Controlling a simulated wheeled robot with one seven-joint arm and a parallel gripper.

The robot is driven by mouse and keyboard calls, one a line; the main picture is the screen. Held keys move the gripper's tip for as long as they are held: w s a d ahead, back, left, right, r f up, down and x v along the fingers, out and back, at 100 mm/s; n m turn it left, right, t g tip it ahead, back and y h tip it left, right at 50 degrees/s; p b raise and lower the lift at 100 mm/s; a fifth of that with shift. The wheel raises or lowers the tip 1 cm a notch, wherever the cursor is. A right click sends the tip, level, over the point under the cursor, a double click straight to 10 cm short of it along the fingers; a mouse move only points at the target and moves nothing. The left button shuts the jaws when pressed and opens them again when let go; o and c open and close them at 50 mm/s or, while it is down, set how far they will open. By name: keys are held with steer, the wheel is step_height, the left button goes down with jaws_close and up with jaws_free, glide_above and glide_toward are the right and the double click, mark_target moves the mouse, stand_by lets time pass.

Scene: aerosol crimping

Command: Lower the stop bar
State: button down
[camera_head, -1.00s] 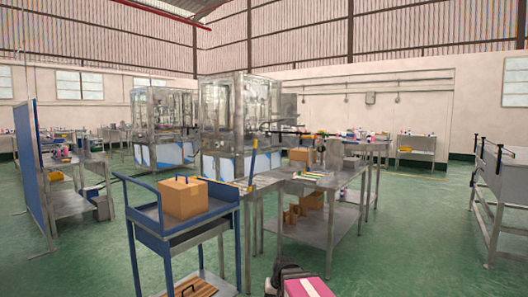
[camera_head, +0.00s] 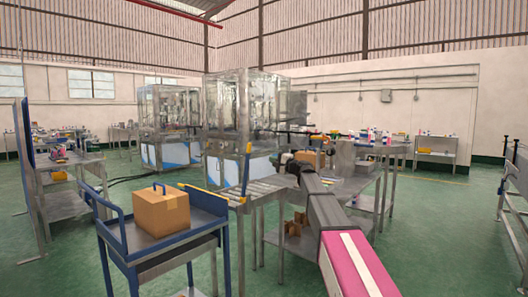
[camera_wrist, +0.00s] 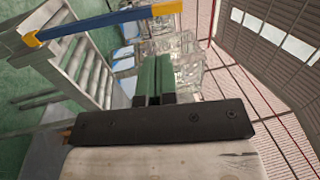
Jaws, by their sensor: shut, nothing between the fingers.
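The stop bar (camera_head: 246,172) is a blue bar with yellow ends. It stands nearly upright at the near end of a roller conveyor (camera_head: 262,190) in the head view. In the tilted wrist view the stop bar (camera_wrist: 95,22) crosses the upper left, its yellow joint by the conveyor frame and its yellow tip at the top. My gripper (camera_wrist: 154,62) shows green fingers closed together with nothing between them. The fingers are apart from the bar in that view. In the head view my gripper (camera_head: 280,158) is small, just right of the bar; its fingers are hard to make out.
A blue trolley (camera_head: 165,242) with a cardboard box (camera_head: 161,211) stands left of the conveyor. A steel table (camera_head: 350,188) with another box stands right, partly behind my arm. Glass-walled machines (camera_head: 240,115) stand behind. Green floor is open at the right.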

glide_toward(250, 149)
steer(key=x, duration=0.6)
steer(key=shift+w+a, duration=0.1)
steer(key=shift+a, duration=0.2)
steer(key=shift+w+a+r, duration=0.1)
steer(key=shift+w+a, duration=0.1)
steer(key=shift+a, duration=0.2)
